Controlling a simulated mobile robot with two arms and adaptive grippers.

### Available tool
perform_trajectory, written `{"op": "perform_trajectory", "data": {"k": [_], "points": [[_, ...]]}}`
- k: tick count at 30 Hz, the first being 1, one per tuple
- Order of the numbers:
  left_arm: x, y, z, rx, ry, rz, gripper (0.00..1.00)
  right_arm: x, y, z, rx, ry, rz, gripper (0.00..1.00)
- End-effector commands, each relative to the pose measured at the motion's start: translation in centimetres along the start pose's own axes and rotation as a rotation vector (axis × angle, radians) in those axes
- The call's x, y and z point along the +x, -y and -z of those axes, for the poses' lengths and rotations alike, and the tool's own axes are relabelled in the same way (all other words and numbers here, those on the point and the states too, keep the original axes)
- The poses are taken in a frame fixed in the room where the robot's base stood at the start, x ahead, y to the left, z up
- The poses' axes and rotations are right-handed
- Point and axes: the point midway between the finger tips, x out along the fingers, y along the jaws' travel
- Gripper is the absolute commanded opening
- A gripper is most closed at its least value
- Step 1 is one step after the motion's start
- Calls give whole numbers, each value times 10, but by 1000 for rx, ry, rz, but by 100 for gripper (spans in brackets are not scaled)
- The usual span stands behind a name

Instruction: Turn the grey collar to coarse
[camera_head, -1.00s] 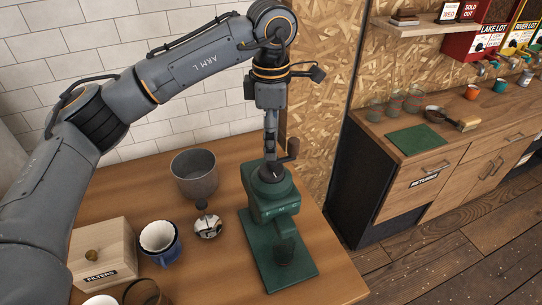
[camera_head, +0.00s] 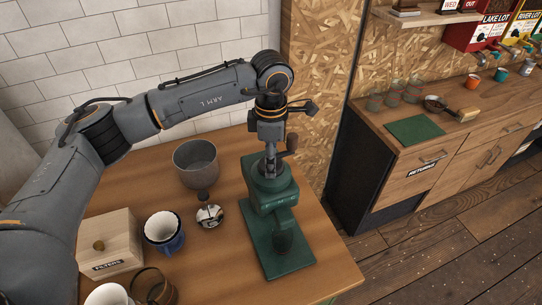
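A green hand grinder (camera_head: 281,227) stands upright on its green base plate on the wooden table. Its crank handle (camera_head: 292,144) shows just right of my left gripper. My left gripper (camera_head: 270,168) points straight down at the top of the grinder, with its fingertips at the collar's place. The grey collar is mostly hidden by the fingers, and any coarse or fine marks are too small to read. I cannot tell whether the fingers are closed on it. My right gripper is not in view.
Left of the grinder are a grey metal hopper (camera_head: 196,168) and a small round black-and-white item (camera_head: 209,216). A blue cup with paper filters (camera_head: 164,237), a wooden filters box (camera_head: 108,244) and a brown mug (camera_head: 155,287) stand farther left.

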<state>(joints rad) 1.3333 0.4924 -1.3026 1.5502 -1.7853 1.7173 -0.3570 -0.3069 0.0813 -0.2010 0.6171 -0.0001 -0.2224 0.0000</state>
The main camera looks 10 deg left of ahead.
Motion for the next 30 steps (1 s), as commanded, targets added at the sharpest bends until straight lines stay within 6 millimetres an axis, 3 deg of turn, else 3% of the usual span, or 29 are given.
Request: {"op": "perform_trajectory", "data": {"k": [1, 3, 4, 14, 30], "points": [[0, 0, 0, 0, 0, 0, 39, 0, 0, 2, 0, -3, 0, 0], [0, 0, 0, 0, 0, 0, 25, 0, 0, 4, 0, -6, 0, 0], [0, 0, 0, 0, 0, 0, 24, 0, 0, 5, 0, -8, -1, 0], [3, 0, 0, -42, 1, 0, 24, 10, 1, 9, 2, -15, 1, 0], [6, 0, 0, -460, 1, -1, 24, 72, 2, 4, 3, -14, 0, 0]]}}
